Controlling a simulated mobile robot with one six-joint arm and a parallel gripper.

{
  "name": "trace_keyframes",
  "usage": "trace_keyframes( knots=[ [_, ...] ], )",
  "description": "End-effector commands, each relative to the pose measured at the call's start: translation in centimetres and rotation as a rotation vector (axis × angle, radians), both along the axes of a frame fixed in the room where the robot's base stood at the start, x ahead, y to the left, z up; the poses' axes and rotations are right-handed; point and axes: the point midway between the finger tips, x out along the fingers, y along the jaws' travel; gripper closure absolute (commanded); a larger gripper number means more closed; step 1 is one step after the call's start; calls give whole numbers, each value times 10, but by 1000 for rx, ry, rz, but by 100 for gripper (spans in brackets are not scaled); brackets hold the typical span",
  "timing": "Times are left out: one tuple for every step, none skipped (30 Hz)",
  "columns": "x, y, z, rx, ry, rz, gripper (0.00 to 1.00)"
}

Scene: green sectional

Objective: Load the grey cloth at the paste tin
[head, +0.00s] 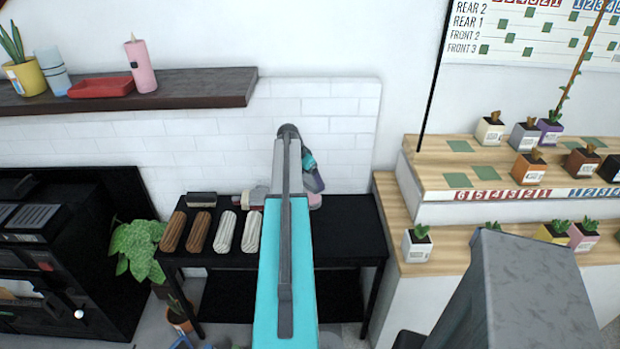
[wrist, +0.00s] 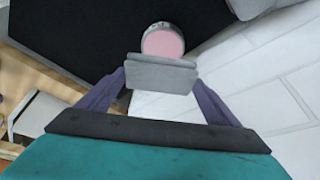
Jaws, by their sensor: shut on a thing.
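My gripper (wrist: 160,88) is shut on the grey cloth (wrist: 160,76), a folded grey pad between its two purple-grey fingers. The paste tin (wrist: 163,41) is round, with a pink top and a pale rim, just beyond the cloth in the wrist view. The cloth overlaps the tin's near edge in that view; I cannot tell whether they touch. In the head view my arm hides much of this area, and I cannot make out the cloth or tin clearly there.
The black table (head: 340,235) stands against a white tiled wall (head: 340,110). Brown rolls (head: 187,231), white rolls (head: 238,231) and a dark brush-like block (head: 201,199) lie on its left part. A wooden stepped stand (head: 440,180) with potted plants is at the right.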

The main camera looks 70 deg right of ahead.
Motion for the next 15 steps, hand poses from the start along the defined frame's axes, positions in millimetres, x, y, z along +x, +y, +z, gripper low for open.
trace_keyframes(
  knots=[
    [0,0,-4,0,0,0,33],
    [0,0,-6,0,0,0,33],
    [0,0,-8,0,0,0,33],
    [0,0,-10,0,0,0,33],
    [0,0,-12,0,0,1,33],
    [0,0,-16,0,0,1,33],
    [0,0,-18,0,0,1,33],
    [0,0,-20,0,0,1,33],
    [0,0,-24,0,0,1,33],
    [0,0,-26,1,1,1,33],
    [0,0,-29,2,1,1,33],
    [0,0,-32,2,1,1,33],
    [0,0,-34,2,1,1,33],
    [0,0,-36,2,1,1,33],
    [0,0,-39,1,1,1,33]
  ],
)
